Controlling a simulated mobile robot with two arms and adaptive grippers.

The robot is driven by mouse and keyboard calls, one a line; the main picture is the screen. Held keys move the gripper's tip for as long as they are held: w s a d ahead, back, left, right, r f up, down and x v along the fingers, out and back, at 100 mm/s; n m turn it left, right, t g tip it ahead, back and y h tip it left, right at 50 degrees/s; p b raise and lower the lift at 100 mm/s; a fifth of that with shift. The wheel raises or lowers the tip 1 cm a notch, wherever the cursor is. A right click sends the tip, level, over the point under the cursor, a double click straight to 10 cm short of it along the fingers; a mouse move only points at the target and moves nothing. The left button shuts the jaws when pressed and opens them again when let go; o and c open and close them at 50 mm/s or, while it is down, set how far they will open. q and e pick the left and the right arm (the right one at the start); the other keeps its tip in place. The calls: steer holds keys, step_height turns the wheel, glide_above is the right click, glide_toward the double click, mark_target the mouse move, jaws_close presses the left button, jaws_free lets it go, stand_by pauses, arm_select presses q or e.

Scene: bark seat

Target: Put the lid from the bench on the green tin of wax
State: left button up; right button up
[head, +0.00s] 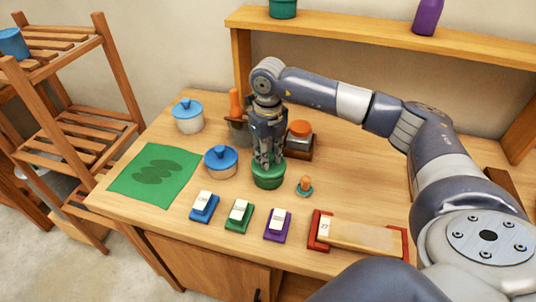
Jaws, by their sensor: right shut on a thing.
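The green tin of wax (268,181) stands upright on the bench, right of the middle of the green mat's side. My right gripper (267,162) points straight down over it, its fingers shut on the lid at the tin's top. The fingers hide most of the lid, and only a green edge shows around them. I cannot tell whether the lid rests fully on the rim or is a little above it. My left gripper is not in view.
Two pots with blue lids (220,161) (188,116) stand to the left. Behind are a jar with an orange top (300,135) and a dark pot (239,131). Labelled blocks (239,214) line the front.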

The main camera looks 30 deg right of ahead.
steer(key=shift+f+b, duration=0.5)
steer(key=shift+f, duration=0.1)
steer(key=o, duration=1.9)
steer(key=shift+r, duration=0.15)
steer(key=shift+r+p, duration=2.3)
steer(key=shift+r, duration=1.15)
steer(key=shift+f, duration=0.1)
